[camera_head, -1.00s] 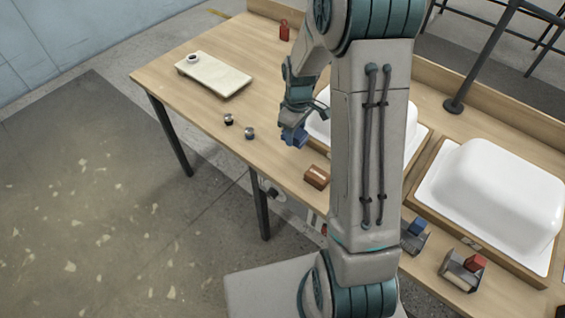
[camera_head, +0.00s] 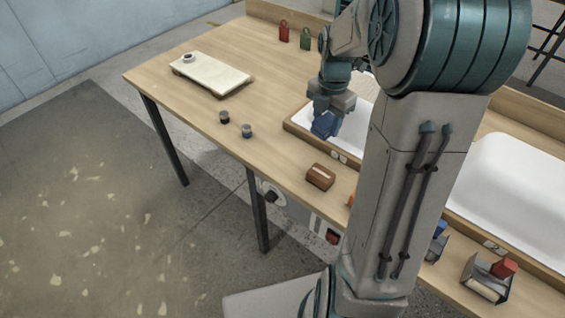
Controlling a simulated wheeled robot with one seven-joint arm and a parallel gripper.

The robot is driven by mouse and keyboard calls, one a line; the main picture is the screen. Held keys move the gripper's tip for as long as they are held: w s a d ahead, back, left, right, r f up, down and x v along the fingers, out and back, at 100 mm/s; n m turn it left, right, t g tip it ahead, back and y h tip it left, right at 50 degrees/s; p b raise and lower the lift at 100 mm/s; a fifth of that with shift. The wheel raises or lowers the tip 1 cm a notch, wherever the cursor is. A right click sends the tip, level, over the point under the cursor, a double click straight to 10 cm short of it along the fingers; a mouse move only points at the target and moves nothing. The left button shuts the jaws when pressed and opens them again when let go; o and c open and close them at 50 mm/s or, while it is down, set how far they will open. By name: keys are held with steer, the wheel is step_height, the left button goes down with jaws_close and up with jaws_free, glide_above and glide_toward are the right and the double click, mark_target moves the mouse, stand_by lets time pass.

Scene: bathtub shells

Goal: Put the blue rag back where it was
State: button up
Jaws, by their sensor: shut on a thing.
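My gripper (camera_head: 328,112) points down above the near left part of the left tub shell (camera_head: 353,122). It is shut on a bunched dark blue thing, which looks like the blue rag (camera_head: 325,125). The rag hangs just below the fingers, over or close to the shell's front left edge. I cannot tell whether it touches anything. My arm hides much of the left shell.
A white tub shell (camera_head: 510,190) lies at right. A brown block (camera_head: 320,177) and two small jars (camera_head: 224,117) (camera_head: 246,131) stand near the front edge. A pale board (camera_head: 212,74) lies at left. Red (camera_head: 503,267) and blue (camera_head: 440,228) pieces sit in holders at right.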

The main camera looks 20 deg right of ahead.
steer(key=shift+s+d+n, duration=0.2)
steer(key=shift+d+n, duration=0.05)
steer(key=shift+n, duration=0.35)
steer(key=shift+a, duration=0.15)
glide_above(282, 157)
step_height(282, 157, down, 7)
steer(key=shift+s+r+b, duration=0.1)
steer(key=shift+r+b, duration=0.05)
steer(key=shift+b, duration=0.15)
steer(key=shift+f, duration=2)
steer(key=shift+f, duration=0.1)
steer(key=o, duration=1)
steer(key=shift+c, duration=0.2)
